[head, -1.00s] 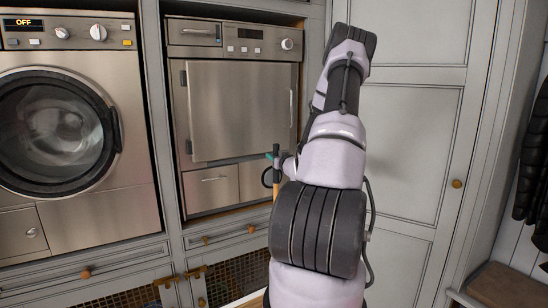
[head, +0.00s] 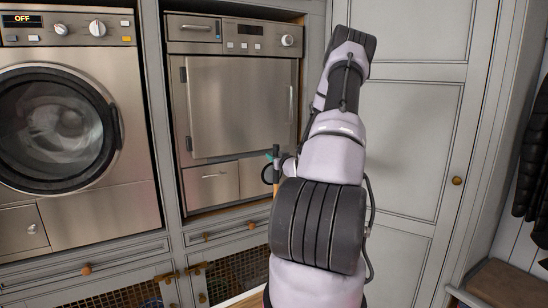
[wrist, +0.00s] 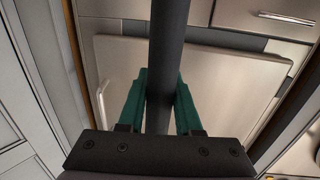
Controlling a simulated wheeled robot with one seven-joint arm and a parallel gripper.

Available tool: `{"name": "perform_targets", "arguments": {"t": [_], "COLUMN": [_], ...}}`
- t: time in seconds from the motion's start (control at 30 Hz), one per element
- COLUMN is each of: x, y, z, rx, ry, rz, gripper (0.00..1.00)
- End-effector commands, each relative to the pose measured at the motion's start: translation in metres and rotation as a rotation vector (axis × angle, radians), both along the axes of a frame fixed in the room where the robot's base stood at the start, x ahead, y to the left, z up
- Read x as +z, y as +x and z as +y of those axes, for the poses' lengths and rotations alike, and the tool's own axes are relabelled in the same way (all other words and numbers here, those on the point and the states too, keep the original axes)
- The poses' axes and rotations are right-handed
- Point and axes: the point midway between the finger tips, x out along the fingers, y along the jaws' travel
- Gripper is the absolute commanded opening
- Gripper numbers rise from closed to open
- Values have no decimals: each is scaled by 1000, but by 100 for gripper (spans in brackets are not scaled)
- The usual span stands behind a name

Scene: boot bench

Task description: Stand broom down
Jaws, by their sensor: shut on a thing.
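The broom's dark handle (wrist: 168,40) runs up through the middle of the wrist view, between the green fingers of my gripper (wrist: 161,88). The fingers are shut on it, one on each side. In the head view a short dark upper piece of the broom (head: 276,150) and a tan stretch of its shaft show just left of my arm, looking upright. My gripper is mostly hidden behind my arm there. The broom's lower end and head are out of sight in both views.
A steel oven-like appliance (head: 240,105) stands close behind the broom. A front-loading washer (head: 60,130) stands at left, with mesh-fronted cupboards (head: 235,280) below. A tall grey cabinet door (head: 415,130) is at right. A dark coat (head: 535,160) hangs above a bench (head: 500,285).

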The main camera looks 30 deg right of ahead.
Motion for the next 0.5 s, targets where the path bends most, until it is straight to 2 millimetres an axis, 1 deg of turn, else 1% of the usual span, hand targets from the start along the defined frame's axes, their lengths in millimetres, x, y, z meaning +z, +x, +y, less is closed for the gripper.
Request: {"name": "perform_targets", "arguments": {"t": [0.03, 0.07, 0.1, 0.13, 0.37, 0.5], "x": [1, 1, 1, 1, 0, 0], "y": [0, 0, 0, 0, 0, -4], "z": [0, 0, 0, 0, 0, 0], "rx": [0, 0, 0, 0, 0, -1], "ry": [-1, -1, -1, -1, 0, 1], "rz": [-2, -1, -1, -1, 0, 2], "gripper": [0, 45, 60, 68, 68, 68]}}
